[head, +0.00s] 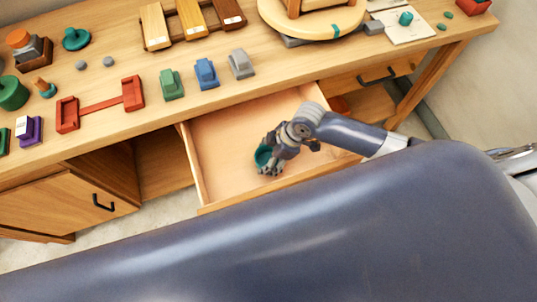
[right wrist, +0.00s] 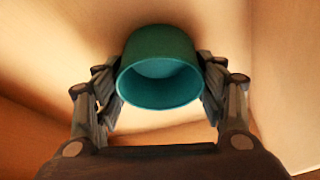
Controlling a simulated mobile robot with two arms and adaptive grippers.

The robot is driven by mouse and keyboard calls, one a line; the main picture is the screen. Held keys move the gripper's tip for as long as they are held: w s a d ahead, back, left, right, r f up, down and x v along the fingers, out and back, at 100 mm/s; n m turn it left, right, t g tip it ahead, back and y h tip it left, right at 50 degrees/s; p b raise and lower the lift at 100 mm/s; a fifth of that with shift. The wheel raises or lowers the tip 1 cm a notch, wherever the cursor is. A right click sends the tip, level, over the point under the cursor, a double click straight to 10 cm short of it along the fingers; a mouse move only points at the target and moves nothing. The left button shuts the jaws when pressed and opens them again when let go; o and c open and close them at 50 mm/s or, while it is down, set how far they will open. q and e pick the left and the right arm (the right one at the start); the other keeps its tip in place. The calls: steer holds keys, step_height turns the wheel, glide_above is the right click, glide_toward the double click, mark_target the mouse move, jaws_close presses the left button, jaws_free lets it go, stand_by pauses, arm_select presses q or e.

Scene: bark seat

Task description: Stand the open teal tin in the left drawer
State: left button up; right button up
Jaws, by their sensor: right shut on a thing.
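The open teal tin (head: 262,156) is in my right gripper (head: 272,160), inside the pulled-out left drawer (head: 225,128). In the right wrist view the tin (right wrist: 160,75) has its open mouth toward the camera and looks empty. The fingers of the right gripper (right wrist: 160,85) are shut on its two sides. The tin is low in the drawer, close to the floor; I cannot tell whether its base touches. The rest of the drawer floor that shows is bare. My left gripper is not in view.
The drawer's front wall (head: 285,187) and left side wall (head: 192,165) stand around the tin. Above on the bench top are green (head: 171,85), blue (head: 206,74) and grey blocks (head: 241,64) and a red rack (head: 100,105). A closed right drawer with a black handle (head: 378,76) is beside it.

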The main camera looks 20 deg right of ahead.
steer(key=o, duration=1.2)
steer(key=shift+f, duration=0.1)
steer(key=v, duration=1.2)
